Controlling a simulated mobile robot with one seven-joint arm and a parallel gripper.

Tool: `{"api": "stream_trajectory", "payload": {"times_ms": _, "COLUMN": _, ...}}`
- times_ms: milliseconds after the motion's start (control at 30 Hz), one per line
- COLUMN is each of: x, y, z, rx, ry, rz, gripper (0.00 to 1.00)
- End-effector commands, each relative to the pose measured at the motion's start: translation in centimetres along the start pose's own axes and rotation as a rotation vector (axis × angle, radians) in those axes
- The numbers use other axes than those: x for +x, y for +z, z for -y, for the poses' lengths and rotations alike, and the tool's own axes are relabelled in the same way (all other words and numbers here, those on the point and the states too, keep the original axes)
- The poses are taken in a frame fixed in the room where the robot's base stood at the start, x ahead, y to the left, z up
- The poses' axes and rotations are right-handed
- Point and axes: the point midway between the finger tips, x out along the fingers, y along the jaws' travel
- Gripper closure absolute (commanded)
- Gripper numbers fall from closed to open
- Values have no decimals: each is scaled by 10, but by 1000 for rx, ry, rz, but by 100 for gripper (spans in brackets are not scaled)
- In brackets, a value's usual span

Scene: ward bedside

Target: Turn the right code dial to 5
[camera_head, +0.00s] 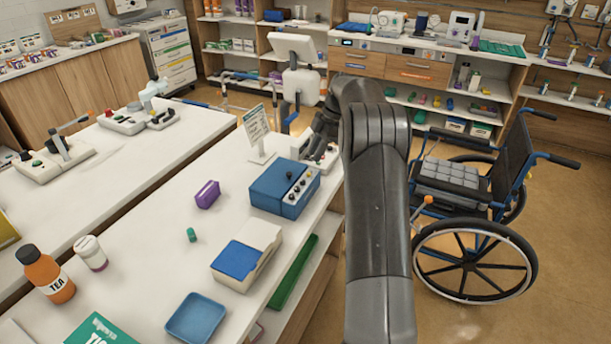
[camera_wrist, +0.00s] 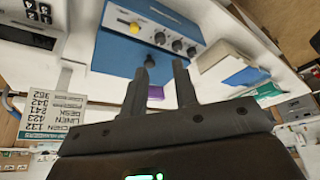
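My gripper (camera_head: 318,150) is at the far right of the near bench, beside the sign and behind the blue box, partly covered by my arm. In the wrist view my gripper (camera_wrist: 161,68) is open, with a clear gap and nothing between its two fingers. A black part with white markings (camera_wrist: 38,12) shows in the top left corner of the wrist view, cut off by the edge. I cannot tell whether it holds the code dials. No right code dial or its setting can be made out.
A blue box with knobs (camera_head: 285,187) stands close to my gripper; it also shows in the wrist view (camera_wrist: 115,50). An upright number sign (camera_head: 257,128) is just left of the gripper. A wheelchair (camera_head: 475,205) is right.

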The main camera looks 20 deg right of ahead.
Motion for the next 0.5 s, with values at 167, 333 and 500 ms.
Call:
{"api": "stream_trajectory", "payload": {"times_ms": 167, "x": 34, "y": -1, "z": 1, "rx": 0, "ry": -5, "rz": -1, "gripper": 73}}
{"api": "stream_trajectory", "payload": {"times_ms": 333, "x": 66, "y": -1, "z": 1, "rx": 1, "ry": -4, "rz": 0, "gripper": 73}}
{"api": "stream_trajectory", "payload": {"times_ms": 500, "x": 86, "y": -1, "z": 1, "rx": 2, "ry": -3, "rz": 0, "gripper": 73}}
